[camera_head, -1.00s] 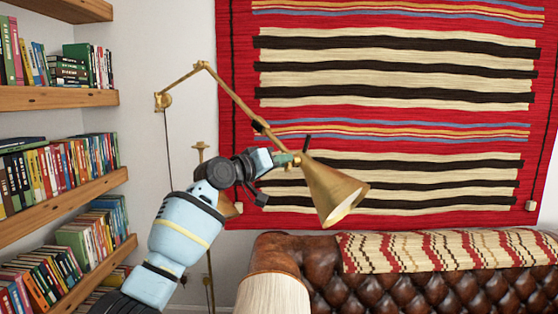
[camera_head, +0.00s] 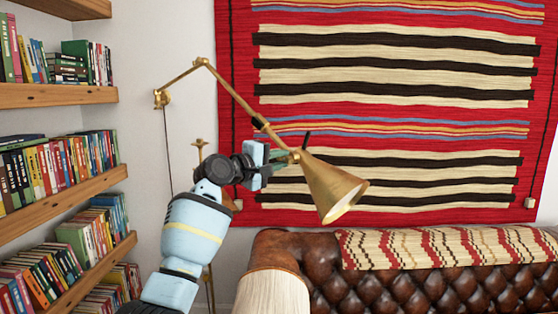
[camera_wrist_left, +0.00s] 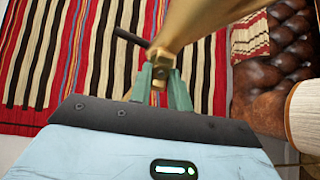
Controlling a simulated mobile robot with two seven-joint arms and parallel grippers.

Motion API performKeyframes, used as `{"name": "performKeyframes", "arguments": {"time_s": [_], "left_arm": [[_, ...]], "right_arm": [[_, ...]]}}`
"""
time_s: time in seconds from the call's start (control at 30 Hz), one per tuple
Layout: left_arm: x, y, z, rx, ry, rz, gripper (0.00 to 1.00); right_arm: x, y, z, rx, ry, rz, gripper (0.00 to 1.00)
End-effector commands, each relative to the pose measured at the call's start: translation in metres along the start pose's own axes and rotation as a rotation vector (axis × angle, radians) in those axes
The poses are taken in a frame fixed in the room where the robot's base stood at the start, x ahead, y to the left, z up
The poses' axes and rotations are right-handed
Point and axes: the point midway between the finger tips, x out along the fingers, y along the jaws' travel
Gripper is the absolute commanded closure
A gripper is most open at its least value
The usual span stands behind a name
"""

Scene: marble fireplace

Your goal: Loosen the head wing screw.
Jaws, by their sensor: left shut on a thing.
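The brass lamp's cone-shaped head (camera_head: 333,190) hangs at the end of its jointed arm (camera_head: 232,92) and tilts down to the right. My left gripper (camera_head: 290,158) reaches in from the lower left to the joint behind the head. In the left wrist view its green fingers (camera_wrist_left: 158,88) close on a small brass piece, the head wing screw (camera_wrist_left: 158,72), just below the lamp head (camera_wrist_left: 195,22). The fingers hide most of the screw, so its turn is hard to see. A thin dark rod (camera_wrist_left: 130,38) sticks out beside the joint. My right gripper is not in view.
The lamp's wall mount (camera_head: 162,98) and hanging cord are at the left. A striped red rug (camera_head: 390,130) hangs on the wall behind. A brown leather sofa (camera_head: 430,290) stands below right, and bookshelves (camera_head: 60,95) line the left.

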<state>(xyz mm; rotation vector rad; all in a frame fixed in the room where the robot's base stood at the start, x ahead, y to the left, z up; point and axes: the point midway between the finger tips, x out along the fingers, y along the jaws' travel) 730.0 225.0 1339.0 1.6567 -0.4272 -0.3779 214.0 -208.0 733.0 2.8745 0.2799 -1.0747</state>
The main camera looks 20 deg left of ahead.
Motion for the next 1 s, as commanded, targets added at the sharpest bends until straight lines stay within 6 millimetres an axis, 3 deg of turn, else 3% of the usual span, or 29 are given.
{"name": "performKeyframes", "arguments": {"time_s": [0.3,0.8,0.83,1.0], "left_arm": [[-0.0005,0.0020,0.0001,-0.107,0.000,0.004,1.00],[-0.0006,0.0024,0.0000,-0.125,0.000,0.006,1.00],[-0.0006,0.0025,0.0000,-0.125,0.000,0.006,0.80],[-0.0005,0.0018,0.0000,-0.124,0.000,0.004,0.59]], "right_arm": [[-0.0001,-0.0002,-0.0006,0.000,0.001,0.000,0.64],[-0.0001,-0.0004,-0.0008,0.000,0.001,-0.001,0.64],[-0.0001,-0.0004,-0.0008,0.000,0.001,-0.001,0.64],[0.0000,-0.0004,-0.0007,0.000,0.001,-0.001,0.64]]}}
